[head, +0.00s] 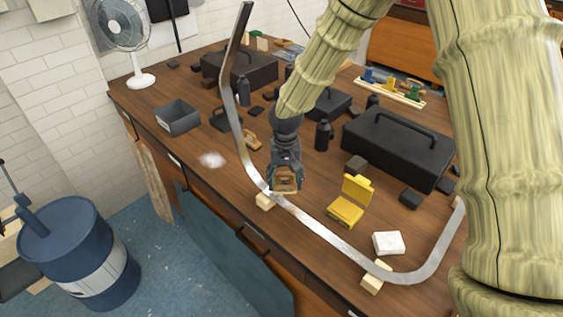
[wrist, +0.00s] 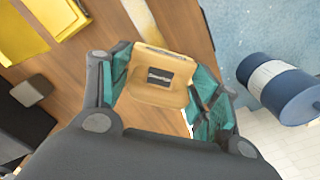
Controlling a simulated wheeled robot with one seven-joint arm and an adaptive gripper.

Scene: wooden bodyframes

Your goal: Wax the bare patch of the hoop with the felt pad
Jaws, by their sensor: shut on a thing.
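The hoop (head: 325,236) is a grey U-shaped strip resting on pale wooden blocks, its left arm rising and darker towards the tip. Its front stretch looks pale and mottled; I cannot make out the bare patch's edges. My gripper (head: 285,180) is shut on a tan wood-backed pad, likely the felt pad (wrist: 160,78), which has a dark label. The pad is at the hoop's front left bend, by a support block (head: 265,201). Its underside is hidden, so I cannot tell whether it touches. The hoop also shows beyond the pad in the wrist view (wrist: 140,14).
An open yellow box (head: 346,211) and a white block (head: 388,242) lie inside the hoop. Black toolboxes (head: 397,150), bottles and a grey bin (head: 178,117) stand behind. A tan-handled tool (head: 252,140) lies left of my gripper. A blue drum (head: 75,250) stands on the floor.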

